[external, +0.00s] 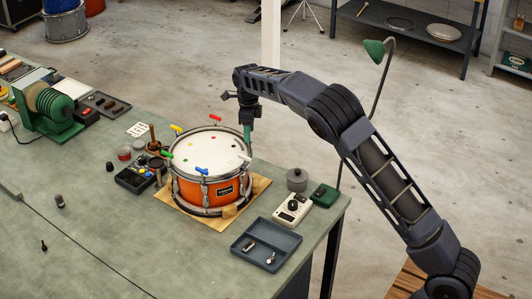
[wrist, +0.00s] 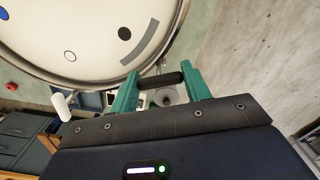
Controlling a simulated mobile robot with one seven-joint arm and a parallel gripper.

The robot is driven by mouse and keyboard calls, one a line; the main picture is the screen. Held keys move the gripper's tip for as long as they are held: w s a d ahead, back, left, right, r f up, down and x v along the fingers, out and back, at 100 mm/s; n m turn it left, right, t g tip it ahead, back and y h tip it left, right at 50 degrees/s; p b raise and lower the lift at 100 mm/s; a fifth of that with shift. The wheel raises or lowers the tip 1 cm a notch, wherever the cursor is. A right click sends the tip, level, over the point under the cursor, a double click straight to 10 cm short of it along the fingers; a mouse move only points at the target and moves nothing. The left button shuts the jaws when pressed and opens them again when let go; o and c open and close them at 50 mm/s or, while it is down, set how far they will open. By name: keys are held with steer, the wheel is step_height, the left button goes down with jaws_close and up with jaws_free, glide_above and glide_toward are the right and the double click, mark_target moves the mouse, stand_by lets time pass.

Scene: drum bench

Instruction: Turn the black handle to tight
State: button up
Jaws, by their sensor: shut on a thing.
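An orange drum (external: 188,189) with a white head stands upright on the bench, with coloured handles around its rim. In the wrist view the black handle (wrist: 168,80) is a short dark bar just outside the drum rim (wrist: 113,88). My gripper (wrist: 161,77) has its two green fingers at the bar's two ends, shut on it. The head shows a black dot and a grey arc mark near this handle. In the external view my gripper (external: 247,138) points down at the drum's far right rim; the black handle is hidden or too small to see there.
A white handle (wrist: 62,106) is left of my gripper on the rim. Right of the drum stand a grey lidded pot (external: 297,180), a white meter (external: 292,210) and a green box (external: 323,196). A dark tray (external: 241,256) is in front. The bench's left front is mostly clear.

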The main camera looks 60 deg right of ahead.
steer(key=shift+r+m, duration=0.1)
steer(key=shift+m, duration=1.9)
steer(key=o, duration=1)
steer(key=shift+c, duration=0.2)
step_height(320, 180, up, 10)
steer(key=shift+f, duration=0.1)
steer(key=shift+r, duration=0.45)
